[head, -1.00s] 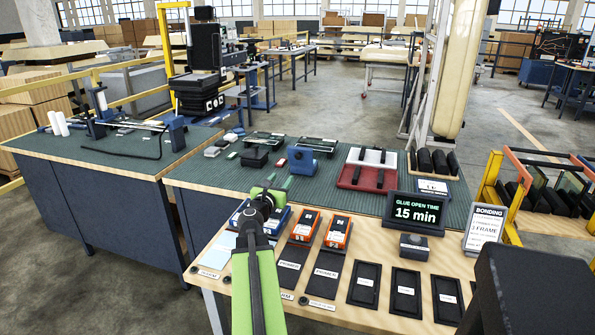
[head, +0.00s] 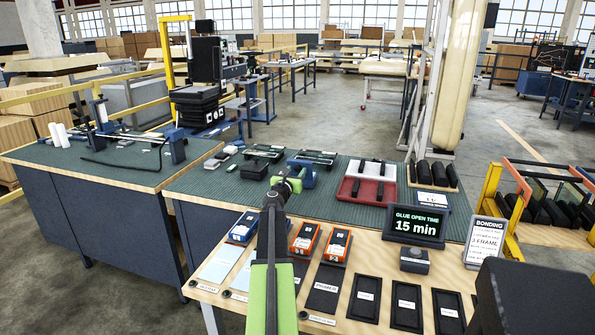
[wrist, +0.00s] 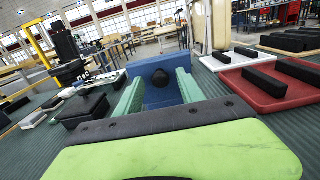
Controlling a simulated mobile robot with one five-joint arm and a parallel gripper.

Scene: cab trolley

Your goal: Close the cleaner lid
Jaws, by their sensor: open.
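My gripper (head: 288,182) is raised over the far side of the front bench, in front of the blue block (head: 305,174). Its green fingers (wrist: 158,92) are apart in the wrist view, with nothing held between them. The blue block with a dark round knob (wrist: 160,78) shows beyond and between the fingertips. A blue box with a white label (head: 243,228), perhaps the cleaner, stands left of my arm. My arm hides what is just right of it. I cannot tell which part is the cleaner lid or how it stands.
Two orange boxes (head: 304,240) stand right of my arm. Several dark pads (head: 365,298) lie along the wooden front edge.

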